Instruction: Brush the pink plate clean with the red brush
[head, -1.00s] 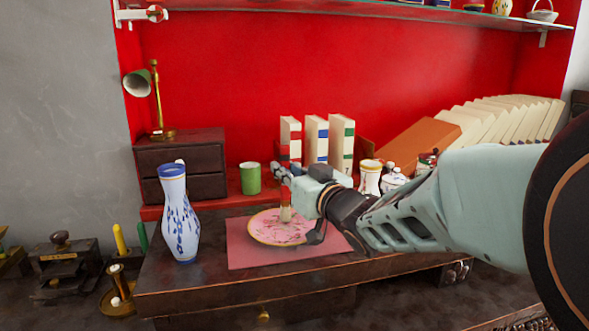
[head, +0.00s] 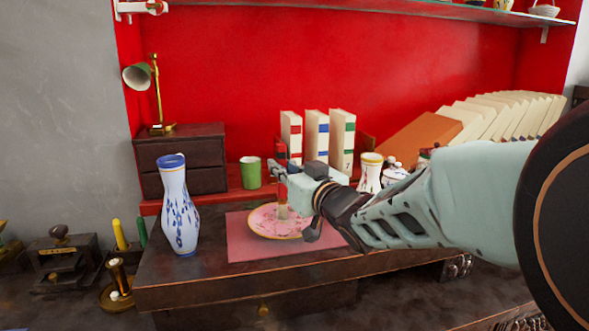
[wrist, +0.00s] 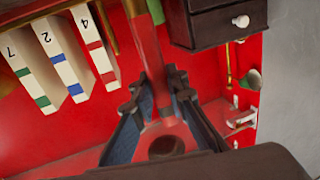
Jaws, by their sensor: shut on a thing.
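The pink plate (head: 262,226) lies on a pink mat (head: 240,248) on the dark desk, with a reddish pattern and a gold rim. My gripper (head: 281,174) is above the plate and shut on the red brush (head: 283,188), which points down. Its pale bristles (head: 283,211) show over the plate's middle right; I cannot tell whether they touch it. In the wrist view the brush's red handle (wrist: 151,68) stands between the fingers of my gripper (wrist: 155,100). My gripper and arm hide part of the plate's right side and the mat.
A blue-and-white vase (head: 180,212) stands left of the mat. A green cup (head: 250,172) and upright books (head: 317,138) are behind. White jars (head: 370,175) stand behind my arm. A small drawer chest (head: 180,165) carries a lamp (head: 156,90). The desk's front strip is clear.

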